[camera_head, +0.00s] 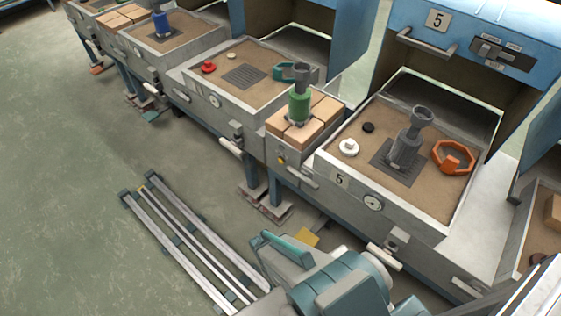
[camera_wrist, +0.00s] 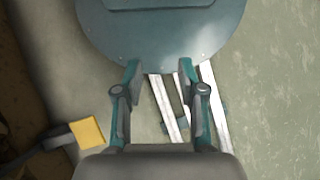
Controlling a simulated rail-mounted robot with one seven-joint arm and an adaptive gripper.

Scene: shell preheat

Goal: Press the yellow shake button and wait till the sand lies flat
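A small round yellow button (camera_head: 281,159) is on the front of the grey stand under the brick blocks, left of sand tray 5. A yellow foot plate (camera_head: 306,238) sits low near the floor; a yellow plate also shows in the wrist view (camera_wrist: 87,132), at lower left. The sand (camera_head: 380,190) in tray 5 looks fairly level around a dark grate. My gripper (camera_wrist: 161,72) is open and empty, its two fingers apart and touching neither yellow thing. In the head view my arm is at the bottom, and its fingertips cannot be made out clearly.
Tray 5 holds a grey funnel-topped part (camera_head: 408,140), an orange ring (camera_head: 453,158), a white knob (camera_head: 349,147) and a black knob (camera_head: 368,127). A green cylinder (camera_head: 299,108) stands on the bricks (camera_head: 318,125). My floor rails run at lower left; the left floor is clear.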

